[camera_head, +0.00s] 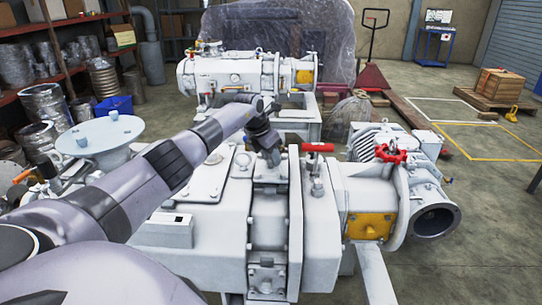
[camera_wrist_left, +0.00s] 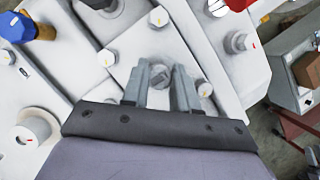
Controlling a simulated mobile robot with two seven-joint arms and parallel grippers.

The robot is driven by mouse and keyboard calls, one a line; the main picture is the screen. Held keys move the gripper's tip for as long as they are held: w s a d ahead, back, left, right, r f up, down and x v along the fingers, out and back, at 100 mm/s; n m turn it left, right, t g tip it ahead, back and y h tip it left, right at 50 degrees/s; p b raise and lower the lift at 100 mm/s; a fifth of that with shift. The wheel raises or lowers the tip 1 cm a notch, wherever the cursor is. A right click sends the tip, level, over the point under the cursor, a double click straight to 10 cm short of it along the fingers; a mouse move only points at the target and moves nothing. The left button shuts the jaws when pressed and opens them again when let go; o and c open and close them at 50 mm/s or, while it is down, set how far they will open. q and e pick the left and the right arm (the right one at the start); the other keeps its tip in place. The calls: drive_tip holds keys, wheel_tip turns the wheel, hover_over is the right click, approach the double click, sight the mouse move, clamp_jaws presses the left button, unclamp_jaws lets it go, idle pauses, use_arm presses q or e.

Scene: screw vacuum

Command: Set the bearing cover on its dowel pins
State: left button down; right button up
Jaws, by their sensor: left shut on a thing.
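My left gripper (camera_head: 268,157) reaches down onto the top of the middle block of the white vacuum pump. In the left wrist view its two grey fingers (camera_wrist_left: 172,84) are shut on a small grey stud between them. The stud stands on a white plate (camera_wrist_left: 160,47), which I take to be the bearing cover; it also shows below the fingers in the head view (camera_head: 268,178). The plate looks flat against the machine around it, but I cannot tell whether it touches. The dowel pins cannot be made out. My right gripper is not in view.
A red-handled valve (camera_head: 318,148) stands just right of the gripper, and a red handwheel (camera_head: 391,154) farther right. Bolts with coloured marks (camera_wrist_left: 158,17) surround the plate. A second pump (camera_head: 240,75) stands behind. The floor at right is mostly clear.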

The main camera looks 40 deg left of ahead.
sight(264, 171)
use_arm(q)
drive_tip(key=shift+f+b, duration=0.55)
drive_tip(key=shift+f, duration=0.2)
drive_tip(key=c, duration=0.8)
unclamp_jaws()
drive_tip(key=shift+f, duration=0.1)
drive_tip(key=shift+v, duration=3.7)
